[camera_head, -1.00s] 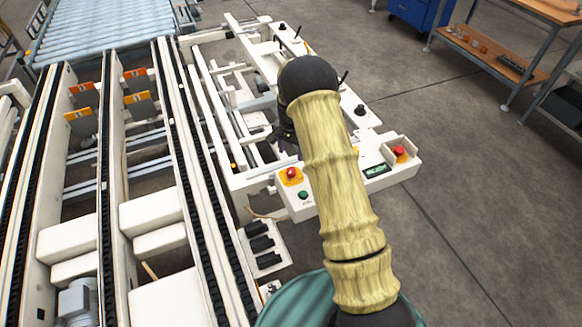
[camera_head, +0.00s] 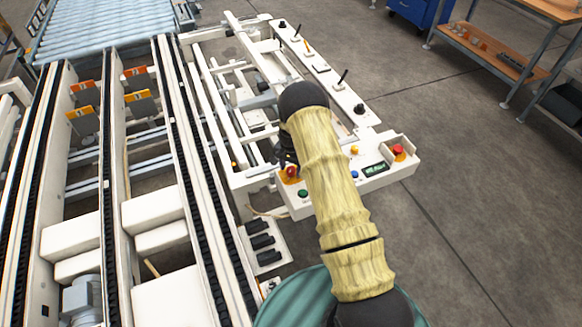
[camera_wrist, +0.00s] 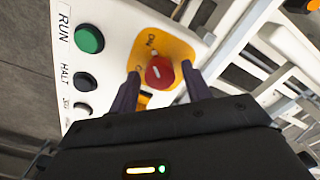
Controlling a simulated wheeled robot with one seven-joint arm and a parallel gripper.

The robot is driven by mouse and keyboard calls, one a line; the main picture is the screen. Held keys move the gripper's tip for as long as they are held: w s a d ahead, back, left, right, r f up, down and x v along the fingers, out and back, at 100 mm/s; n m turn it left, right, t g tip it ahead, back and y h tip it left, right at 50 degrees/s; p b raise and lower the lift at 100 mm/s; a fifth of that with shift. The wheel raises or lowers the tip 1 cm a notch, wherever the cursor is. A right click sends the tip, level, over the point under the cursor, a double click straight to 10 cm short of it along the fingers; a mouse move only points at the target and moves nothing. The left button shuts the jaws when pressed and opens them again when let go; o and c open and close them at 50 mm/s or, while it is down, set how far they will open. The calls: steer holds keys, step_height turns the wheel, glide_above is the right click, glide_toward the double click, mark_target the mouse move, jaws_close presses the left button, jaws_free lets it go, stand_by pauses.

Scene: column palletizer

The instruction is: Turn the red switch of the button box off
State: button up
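The red switch (camera_wrist: 160,72) sits on a yellow plate (camera_wrist: 178,48) of the white button box (camera_wrist: 112,18). In the wrist view it shows a short pale mark on its face and an "ON" label at its upper left; a second label is mostly hidden by a finger. My gripper (camera_wrist: 160,69) is open, with one dark finger on each side of the switch. I cannot tell if the fingers touch it. In the head view the red switch (camera_head: 291,171) shows just below my dark gripper (camera_head: 286,150), its plate partly covered.
A green button (camera_wrist: 89,40) marked RUN and a black button (camera_wrist: 85,81) marked HALT lie left of the switch. In the head view, another red knob (camera_head: 398,150), a blue button (camera_head: 354,175) and a small display (camera_head: 375,169) are on the panel's right. Conveyor rails (camera_head: 190,170) run at left.

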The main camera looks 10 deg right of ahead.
steer(key=c, duration=0.8)
steer(key=shift+o, duration=0.2)
steer(key=shift+n+b, duration=0.4)
steer(key=n+b, duration=0.2)
steer(key=shift+f+n, duration=0.1)
steer(key=shift+n, duration=0.2)
steer(key=n+b, duration=0.2)
steer(key=n, duration=0.3)
steer(key=n+b, duration=0.1)
steer(key=n, duration=0.6)
steer(key=n+b, duration=0.1)
steer(key=n, duration=0.1)
steer(key=shift+r+n, duration=0.2)
steer(key=shift+n, duration=0.1)
